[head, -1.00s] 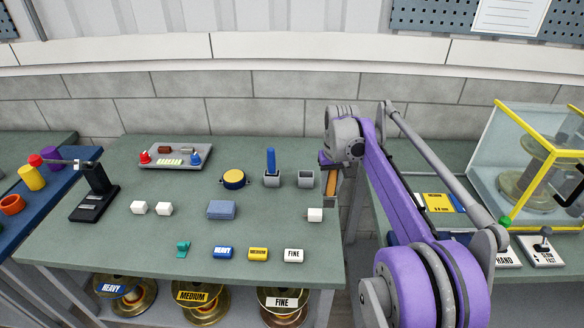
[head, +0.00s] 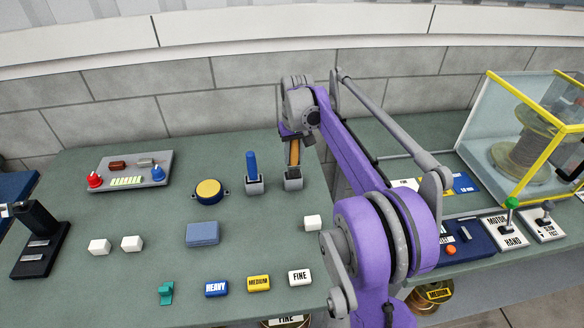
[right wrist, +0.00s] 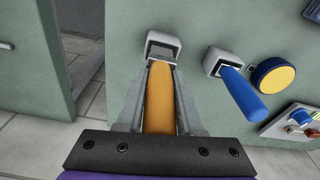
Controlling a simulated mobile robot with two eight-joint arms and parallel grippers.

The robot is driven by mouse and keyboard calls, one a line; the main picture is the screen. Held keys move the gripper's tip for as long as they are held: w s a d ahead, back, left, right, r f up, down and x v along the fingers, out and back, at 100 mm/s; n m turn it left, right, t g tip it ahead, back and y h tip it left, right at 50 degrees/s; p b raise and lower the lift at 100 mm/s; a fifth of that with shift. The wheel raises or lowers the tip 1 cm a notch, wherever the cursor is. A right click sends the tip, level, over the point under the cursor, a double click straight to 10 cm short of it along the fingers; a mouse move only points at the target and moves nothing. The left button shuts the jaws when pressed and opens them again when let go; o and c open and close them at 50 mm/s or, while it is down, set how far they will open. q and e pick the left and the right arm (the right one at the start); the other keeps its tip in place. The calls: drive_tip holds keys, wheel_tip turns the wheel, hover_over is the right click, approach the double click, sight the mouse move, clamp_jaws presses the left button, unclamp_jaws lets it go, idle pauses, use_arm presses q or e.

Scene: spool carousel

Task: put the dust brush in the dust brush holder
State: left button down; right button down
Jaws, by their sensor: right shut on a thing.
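The dust brush, with an orange-brown handle (head: 294,153), is held roughly upright by my right gripper (head: 296,138). The gripper is shut on the handle from above. The handle (right wrist: 159,97) also shows between the fingers in the right wrist view. The grey dust brush holder (head: 293,184) is a small square cup directly below the brush. It shows just beyond the fingertips in the right wrist view (right wrist: 163,42). The brush's lower end is at the holder's opening; I cannot tell how far inside it is. My left gripper is out of view.
A matching grey cup (head: 254,188) with a blue-handled tool (head: 251,165) stands just left of the holder. A yellow-topped round tin (head: 208,190), a blue block (head: 202,234) and a white cube (head: 312,222) are nearby. The table's right edge is close to the holder.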

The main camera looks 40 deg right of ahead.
sight(293, 166)
drive_tip(key=shift+w+f, duration=0.15)
drive_tip(key=shift+f, duration=2)
drive_tip(key=shift+f, duration=0.25)
drive_tip(key=c, duration=0.5)
unclamp_jaws()
drive_tip(key=shift+r, duration=0.1)
drive_tip(key=shift+c, duration=0.2)
drive_tip(key=r, duration=0.4)
drive_tip(key=s+r, duration=0.1)
drive_tip(key=r, duration=0.7)
drive_tip(key=shift+s+a+r+p, duration=0.1)
drive_tip(key=shift+s+a+p, duration=0.1)
drive_tip(key=shift+a+p, duration=0.15)
